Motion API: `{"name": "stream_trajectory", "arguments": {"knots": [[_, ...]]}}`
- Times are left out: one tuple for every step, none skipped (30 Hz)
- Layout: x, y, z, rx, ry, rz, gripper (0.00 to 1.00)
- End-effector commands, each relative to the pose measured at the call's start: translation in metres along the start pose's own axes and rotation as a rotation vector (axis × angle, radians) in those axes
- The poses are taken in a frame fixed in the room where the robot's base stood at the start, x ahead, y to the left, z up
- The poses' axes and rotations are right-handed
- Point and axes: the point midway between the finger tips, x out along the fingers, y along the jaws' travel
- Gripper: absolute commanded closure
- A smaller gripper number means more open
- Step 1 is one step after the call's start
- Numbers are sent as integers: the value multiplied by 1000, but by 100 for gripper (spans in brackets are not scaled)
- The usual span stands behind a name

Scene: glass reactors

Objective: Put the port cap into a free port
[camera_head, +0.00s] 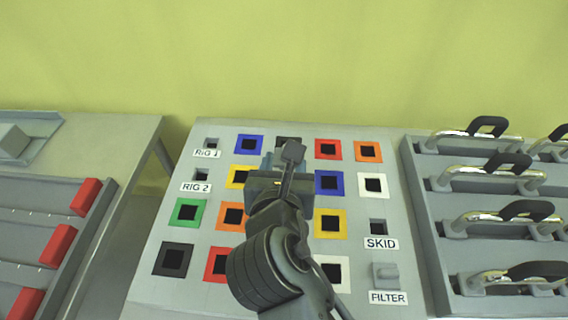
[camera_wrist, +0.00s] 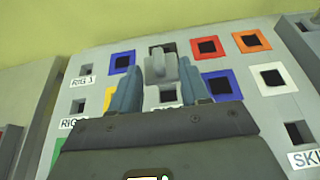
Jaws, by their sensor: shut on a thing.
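My gripper (camera_head: 283,178) is shut on a grey port cap (camera_head: 292,153), held over the upper middle of the sloped port panel (camera_head: 300,128). In the wrist view the cap (camera_wrist: 158,70) sits between the two blue-grey fingers of my gripper (camera_wrist: 162,88). A black-framed port (camera_head: 288,139) lies just behind the cap, partly hidden; I cannot tell whether they touch. Open square ports show in coloured frames, such as red (camera_head: 328,149), blue (camera_head: 329,182) and white (camera_head: 372,185). The small RIG 1 (camera_head: 211,143), RIG 2 (camera_head: 201,174) and SKID (camera_head: 378,227) ports look empty.
A grey cap (camera_head: 386,274) sits at the FILTER label. A rack of chrome pieces with black handles (camera_head: 489,126) stands to the right. A grey unit with red blocks (camera_head: 86,197) stands to the left. My arm hides part of the panel's lower middle.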

Motion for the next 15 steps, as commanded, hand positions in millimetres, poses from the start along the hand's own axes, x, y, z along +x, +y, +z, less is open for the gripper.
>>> {"name": "stream_trajectory", "arguments": {"knots": [[2, 0, -4, 1, -1, 1, 84], [2, 0, -5, 0, -1, 1, 84], [3, 0, -6, 0, -1, 1, 84], [3, 0, -8, 0, -1, 1, 84], [4, 0, -8, 0, -1, 1, 84], [4, 1, -10, 0, -1, 2, 84], [4, 1, -11, 0, -1, 2, 84], [5, 1, -12, 0, -1, 2, 84], [5, 1, -13, 0, -1, 2, 84], [6, 1, -14, 0, -1, 2, 84], [6, 1, -16, 0, -1, 2, 84], [7, 1, -17, 0, -1, 2, 84], [7, 1, -18, 0, -1, 2, 84], [8, 1, -19, 0, -1, 2, 84], [8, 1, -20, 0, -1, 2, 84]]}}
